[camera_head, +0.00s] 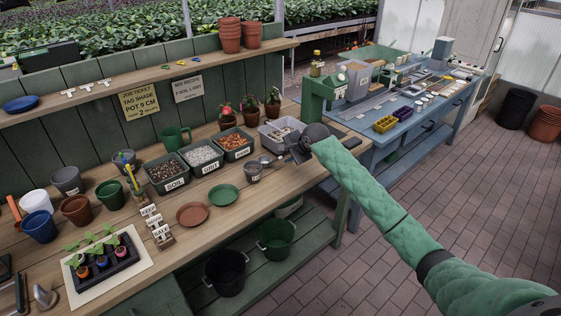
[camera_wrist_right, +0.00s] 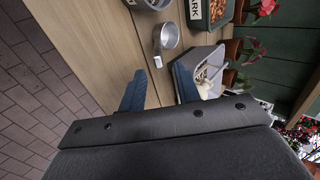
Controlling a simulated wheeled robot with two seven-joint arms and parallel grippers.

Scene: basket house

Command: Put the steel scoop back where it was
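The steel scoop (camera_wrist_right: 168,36) lies on the wooden bench in the right wrist view, a round metal bowl with a short handle. Its handle end shows between my right gripper's two blue-grey fingertips (camera_wrist_right: 159,70), which are apart; I cannot tell whether they touch it. In the head view the scoop (camera_head: 265,160) is small, beside a labelled grey cup (camera_head: 254,173). My dark right gripper (camera_head: 297,152) hangs just right of it, in front of the grey tub. My left gripper is not in view.
The grey tub (camera_head: 270,134) holds pale items close to the gripper. Bins labelled soil (camera_head: 168,187), grit (camera_head: 203,170) and bark (camera_head: 237,157) stand left of it. A green (camera_head: 224,195) and a terracotta saucer (camera_head: 192,215) lie in front. Bare bench lies right of the saucers.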

